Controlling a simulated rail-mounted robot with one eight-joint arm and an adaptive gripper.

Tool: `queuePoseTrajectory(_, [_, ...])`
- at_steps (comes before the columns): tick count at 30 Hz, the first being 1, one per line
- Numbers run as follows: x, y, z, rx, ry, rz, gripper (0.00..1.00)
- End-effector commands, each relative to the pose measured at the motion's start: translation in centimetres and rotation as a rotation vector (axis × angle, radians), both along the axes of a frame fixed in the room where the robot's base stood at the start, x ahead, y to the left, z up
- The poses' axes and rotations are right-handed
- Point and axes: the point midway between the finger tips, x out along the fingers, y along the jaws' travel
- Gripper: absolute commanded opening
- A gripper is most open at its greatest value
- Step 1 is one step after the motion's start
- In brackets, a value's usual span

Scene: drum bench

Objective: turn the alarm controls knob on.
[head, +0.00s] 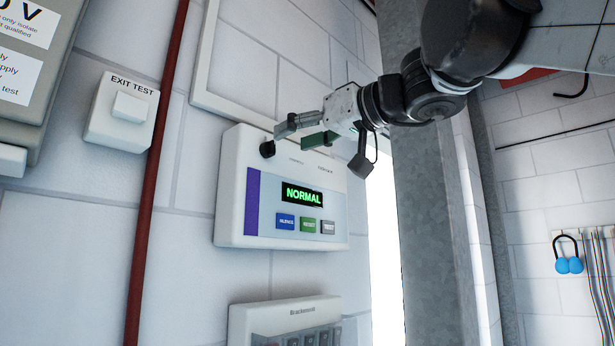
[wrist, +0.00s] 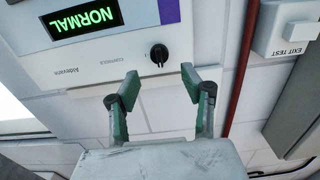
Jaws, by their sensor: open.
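The alarm panel (head: 230,190) is a white wall box with a purple stripe and a green lit display (head: 302,195) reading NORMAL. Its black controls knob (head: 267,149) is at the panel's upper left in the head view. In the wrist view the knob (wrist: 159,54) is near the upper middle, beside the word CONTROLS. My gripper (head: 283,135) is close to the knob, at its upper right in the head view. In the wrist view my gripper (wrist: 160,82) is open and empty, its green-grey fingers spread just below the knob. The fingers appear apart from the knob.
Blue, green and grey buttons (head: 308,226) sit below the display. A second white box (head: 285,312) is mounted underneath. A red pipe (head: 155,180) and an EXIT TEST switch (head: 122,112) are to the left. A grey metal post (head: 425,190) stands to the right.

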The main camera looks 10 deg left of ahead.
Motion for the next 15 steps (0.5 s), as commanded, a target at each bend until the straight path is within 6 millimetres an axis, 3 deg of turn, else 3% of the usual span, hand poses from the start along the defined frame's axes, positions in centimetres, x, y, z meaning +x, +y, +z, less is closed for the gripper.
queuePoseTrajectory(6, [2.2,3.2,0.1,0.000,0.000,0.003,0.43])
queuePoseTrajectory(15, [3.7,5.2,0.0,0.000,0.000,0.000,0.43])
